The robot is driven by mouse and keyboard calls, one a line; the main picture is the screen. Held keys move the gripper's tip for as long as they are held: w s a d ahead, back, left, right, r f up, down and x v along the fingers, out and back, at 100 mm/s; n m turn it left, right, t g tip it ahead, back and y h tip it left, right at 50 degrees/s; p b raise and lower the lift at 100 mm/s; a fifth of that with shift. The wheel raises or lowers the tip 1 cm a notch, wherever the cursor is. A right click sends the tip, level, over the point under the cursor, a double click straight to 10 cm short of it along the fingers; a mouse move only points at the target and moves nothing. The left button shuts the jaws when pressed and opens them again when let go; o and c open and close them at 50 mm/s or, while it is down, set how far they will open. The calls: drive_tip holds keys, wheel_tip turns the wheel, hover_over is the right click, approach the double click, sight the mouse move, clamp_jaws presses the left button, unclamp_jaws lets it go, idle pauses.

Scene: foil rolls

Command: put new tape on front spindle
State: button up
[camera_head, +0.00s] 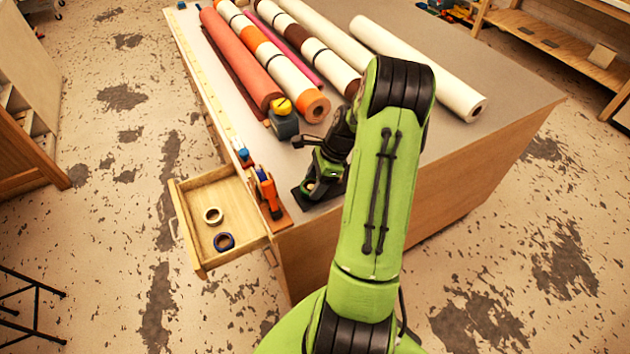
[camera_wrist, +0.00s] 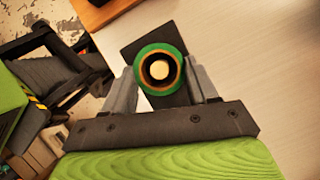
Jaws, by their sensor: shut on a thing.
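My gripper (camera_wrist: 160,80) is shut on a green tape roll (camera_wrist: 146,50), with one grey finger on each side of it in the wrist view. A pale round end, which looks like a spindle (camera_wrist: 160,70), shows in the middle of the roll; I cannot tell how far the roll sits around it. A black base plate (camera_wrist: 147,36) lies behind the roll. In the head view the green roll is partly hidden by my gripper (camera_head: 325,178), low over the black base (camera_head: 305,197) on the table corner. An orange tape dispenser (camera_head: 267,190) stands left of it.
Several long rolls lie across the table (camera_head: 400,150) behind my arm.

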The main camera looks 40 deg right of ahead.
drive_tip(key=shift+f, duration=0.4)
drive_tip(key=o, duration=1.1)
drive_tip(key=shift+o, duration=0.2)
drive_tip(key=shift+r, duration=0.15)
wheel_tip(320, 180, up, 10)
drive_tip(key=p, duration=0.9)
